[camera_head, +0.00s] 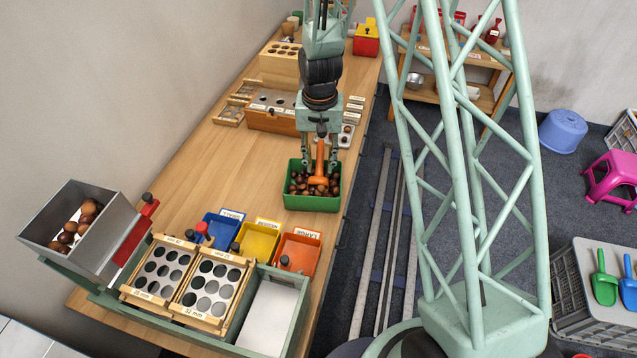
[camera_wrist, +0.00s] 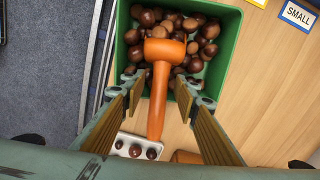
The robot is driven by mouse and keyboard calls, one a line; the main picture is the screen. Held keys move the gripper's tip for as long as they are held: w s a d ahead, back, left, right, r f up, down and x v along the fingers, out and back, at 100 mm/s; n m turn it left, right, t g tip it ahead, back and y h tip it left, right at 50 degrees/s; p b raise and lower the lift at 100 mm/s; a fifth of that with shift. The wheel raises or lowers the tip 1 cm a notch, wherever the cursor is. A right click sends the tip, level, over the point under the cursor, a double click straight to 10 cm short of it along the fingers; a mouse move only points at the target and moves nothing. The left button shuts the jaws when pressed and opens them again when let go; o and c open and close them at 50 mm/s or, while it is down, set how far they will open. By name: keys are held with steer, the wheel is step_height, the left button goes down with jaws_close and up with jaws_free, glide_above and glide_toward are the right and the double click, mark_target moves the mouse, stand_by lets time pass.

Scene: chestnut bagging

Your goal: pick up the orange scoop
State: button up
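The orange scoop (camera_head: 319,166) rests in the green bin (camera_head: 312,202) of chestnuts. Its bowl lies among the chestnuts and its handle rises toward me. In the wrist view the scoop (camera_wrist: 158,95) lies between the two fingers of my gripper (camera_wrist: 162,90), with a gap on each side of the handle. The green bin (camera_wrist: 222,60) with brown chestnuts shows behind it. In the head view my gripper (camera_head: 320,164) points down over the bin, its fingers apart on either side of the scoop. No grip on the handle shows.
Blue (camera_head: 223,228), yellow (camera_head: 257,242) and orange (camera_head: 298,252) bins stand nearer on the table. Round-holed sorting boards (camera_head: 212,290) and a grey chestnut hopper (camera_head: 60,215) are at the lower left. A wooden box (camera_head: 270,119) and a small grey tray (camera_head: 346,138) lie beyond the bin.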

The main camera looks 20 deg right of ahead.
mark_target(320, 163)
steer(key=shift+c, duration=0.5)
jaws_close()
steer(key=shift+r, duration=0.15)
steer(key=shift+r+p, duration=1)
steer(key=shift+r, duration=3.9)
